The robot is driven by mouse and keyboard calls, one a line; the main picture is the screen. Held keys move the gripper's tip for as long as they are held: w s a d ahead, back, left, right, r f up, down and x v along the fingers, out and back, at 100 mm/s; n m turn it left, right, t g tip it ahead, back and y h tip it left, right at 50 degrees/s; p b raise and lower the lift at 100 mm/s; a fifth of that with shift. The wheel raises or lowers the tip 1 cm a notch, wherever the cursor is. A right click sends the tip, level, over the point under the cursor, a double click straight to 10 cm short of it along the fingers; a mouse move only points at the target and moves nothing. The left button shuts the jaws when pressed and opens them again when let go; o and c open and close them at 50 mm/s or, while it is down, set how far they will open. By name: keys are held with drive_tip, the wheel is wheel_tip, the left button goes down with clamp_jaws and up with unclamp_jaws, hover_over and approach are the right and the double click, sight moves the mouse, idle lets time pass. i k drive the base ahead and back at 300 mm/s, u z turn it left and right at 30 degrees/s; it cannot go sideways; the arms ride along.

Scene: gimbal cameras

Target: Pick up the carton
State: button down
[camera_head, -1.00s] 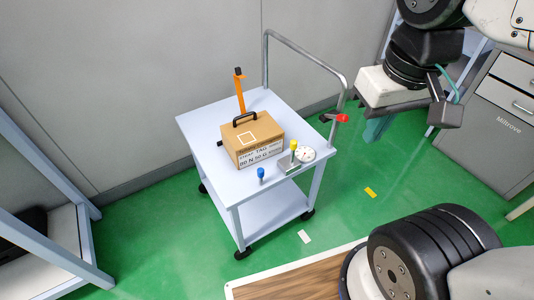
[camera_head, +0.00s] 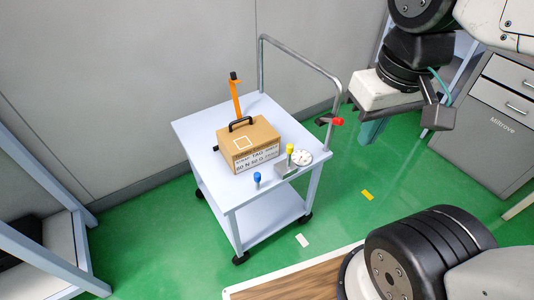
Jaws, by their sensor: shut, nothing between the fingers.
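The carton (camera_head: 250,145) is a brown cardboard box with a black handle on top, a white square outline on its lid and a printed white label on its front side. It stands upright on the pale top of a small cart (camera_head: 195,125). My gripper (camera_head: 373,131) hangs at the upper right, below its white housing, well apart from the carton. It is shut and empty; its fingertips show only partly beneath the housing.
An orange upright piece (camera_head: 235,97) stands behind the carton. A blue-topped peg (camera_head: 257,179), a yellow-topped fixture (camera_head: 290,155) and a round dial (camera_head: 303,157) are near its front and right. The cart's metal rail (camera_head: 300,65) carries a red-ended clamp (camera_head: 337,121). A grey cabinet (camera_head: 490,125) stands right.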

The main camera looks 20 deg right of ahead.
sight(248, 142)
drive_tip(key=z, duration=0.45)
drive_tip(key=k, duration=0.55)
drive_tip(key=z, duration=0.4)
drive_tip(key=i, duration=1.15)
drive_tip(key=u, duration=1.25)
drive_tip(key=i, duration=0.4)
drive_tip(key=u, duration=0.45)
